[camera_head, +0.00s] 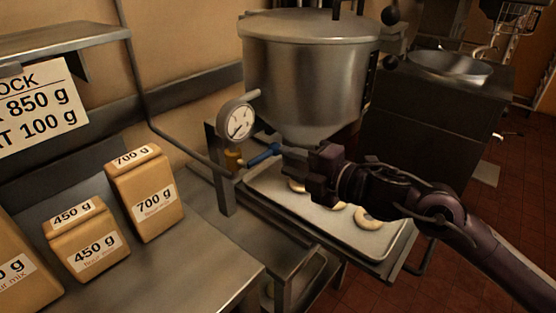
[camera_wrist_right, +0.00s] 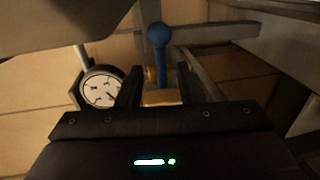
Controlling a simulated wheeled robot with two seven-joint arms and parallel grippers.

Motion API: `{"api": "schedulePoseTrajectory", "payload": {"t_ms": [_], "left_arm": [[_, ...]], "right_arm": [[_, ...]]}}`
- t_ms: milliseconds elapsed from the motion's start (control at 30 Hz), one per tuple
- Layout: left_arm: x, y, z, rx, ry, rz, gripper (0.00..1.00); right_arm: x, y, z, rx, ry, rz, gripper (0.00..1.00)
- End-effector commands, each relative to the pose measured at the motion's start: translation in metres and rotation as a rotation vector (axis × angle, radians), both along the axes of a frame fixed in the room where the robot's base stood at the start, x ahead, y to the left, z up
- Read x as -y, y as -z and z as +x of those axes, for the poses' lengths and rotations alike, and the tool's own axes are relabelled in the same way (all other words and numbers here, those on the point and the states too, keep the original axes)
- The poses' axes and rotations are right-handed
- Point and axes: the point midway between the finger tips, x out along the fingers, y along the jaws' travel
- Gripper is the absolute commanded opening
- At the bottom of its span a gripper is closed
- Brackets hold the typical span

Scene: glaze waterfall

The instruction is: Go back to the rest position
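My right gripper (camera_head: 292,158) reaches in from the right in the head view, with its fingertips at the end of a blue valve handle (camera_head: 262,155). In the right wrist view the blue handle (camera_wrist_right: 158,52) stands between my right fingers (camera_wrist_right: 160,90). The fingers are spread, with space on both sides of the handle. The handle sits on a brass valve (camera_head: 234,159) below a round gauge (camera_head: 236,120). The gauge also shows in the wrist view (camera_wrist_right: 101,89). My left gripper is not in view.
A large steel hopper (camera_head: 305,80) stands above a tray (camera_head: 345,235) with several ring doughnuts (camera_head: 368,218). Paper bags marked 700 g (camera_head: 145,195) and 450 g (camera_head: 87,240) stand on the steel counter (camera_head: 195,265) at left. A sink unit (camera_head: 430,115) is behind.

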Motion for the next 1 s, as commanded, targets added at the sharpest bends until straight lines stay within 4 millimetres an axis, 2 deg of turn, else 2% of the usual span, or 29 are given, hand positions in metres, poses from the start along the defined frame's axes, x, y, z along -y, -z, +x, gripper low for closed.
{"api": "schedulePoseTrajectory", "payload": {"t_ms": [400,567,667,767,867,1000], "left_arm": [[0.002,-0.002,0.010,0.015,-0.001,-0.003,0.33],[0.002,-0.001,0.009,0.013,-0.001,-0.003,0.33],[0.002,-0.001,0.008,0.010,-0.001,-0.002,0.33],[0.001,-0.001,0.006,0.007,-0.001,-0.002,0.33],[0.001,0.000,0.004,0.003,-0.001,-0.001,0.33],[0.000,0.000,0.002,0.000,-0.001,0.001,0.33]], "right_arm": [[0.004,-0.001,-0.006,-0.002,-0.001,0.001,0.33],[-0.003,0.013,-0.010,-0.068,0.061,0.071,0.33],[-0.006,0.035,-0.017,-0.189,0.180,0.185,0.33],[0.003,0.066,-0.030,-0.369,0.367,0.330,0.33],[0.025,0.104,-0.050,-0.577,0.588,0.469,0.33],[0.060,0.158,-0.093,-0.856,0.892,0.611,0.33]]}}
